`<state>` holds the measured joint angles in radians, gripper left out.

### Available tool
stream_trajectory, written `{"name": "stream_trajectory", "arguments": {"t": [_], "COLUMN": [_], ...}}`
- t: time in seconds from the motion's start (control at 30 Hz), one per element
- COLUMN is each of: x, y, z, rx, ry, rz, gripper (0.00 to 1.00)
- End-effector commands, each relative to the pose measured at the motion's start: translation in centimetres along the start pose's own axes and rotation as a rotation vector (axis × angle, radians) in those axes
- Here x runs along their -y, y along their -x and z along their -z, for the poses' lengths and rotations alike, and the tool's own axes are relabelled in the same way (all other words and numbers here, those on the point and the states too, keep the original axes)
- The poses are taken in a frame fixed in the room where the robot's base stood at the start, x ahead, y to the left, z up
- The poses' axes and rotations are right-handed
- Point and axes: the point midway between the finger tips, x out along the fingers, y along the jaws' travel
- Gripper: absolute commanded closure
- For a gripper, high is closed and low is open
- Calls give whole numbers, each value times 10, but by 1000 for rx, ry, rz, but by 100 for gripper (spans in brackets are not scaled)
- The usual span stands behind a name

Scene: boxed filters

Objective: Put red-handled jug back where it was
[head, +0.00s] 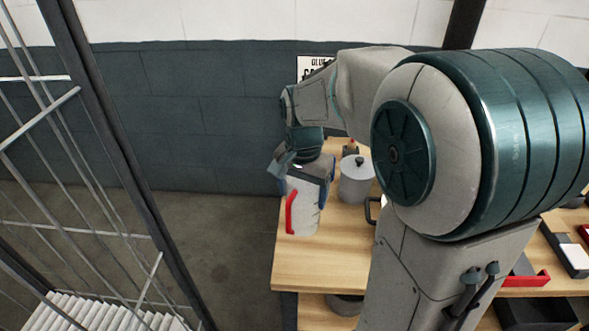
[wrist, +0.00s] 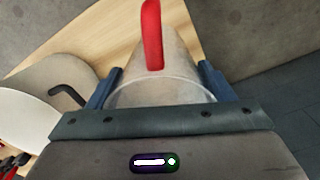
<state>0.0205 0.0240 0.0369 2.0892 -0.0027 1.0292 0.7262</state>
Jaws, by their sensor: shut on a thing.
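The red-handled jug (head: 303,212) is a pale grey, translucent-looking vessel with a red handle on its side. In the head view it is upright at the left end of the wooden table; I cannot tell whether its base touches the top. My gripper (head: 308,178) is above the jug and shut on its upper part. In the wrist view the jug (wrist: 170,92) sits between the two blue fingers of my gripper (wrist: 158,90), with its red handle pointing away from the palm. The jug's far side is hidden.
A grey lidded pot (head: 356,182) stands just right of the jug. A black handle (head: 371,210) shows beside my arm. The wooden table (head: 310,265) is bare in front of the jug. A metal-barred frame (head: 100,150) stands at the left. My arm hides much of the table's right.

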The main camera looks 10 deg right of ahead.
Motion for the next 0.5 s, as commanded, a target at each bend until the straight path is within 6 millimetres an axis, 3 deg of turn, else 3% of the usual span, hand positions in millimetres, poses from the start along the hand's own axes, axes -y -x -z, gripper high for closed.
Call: {"name": "stream_trajectory", "arguments": {"t": [0.27,0.5], "x": [0,0], "y": [-10,-34], "z": [0,0], "rx": [0,1], "ry": [0,0], "rz": [0,-1], "gripper": [53,53]}}
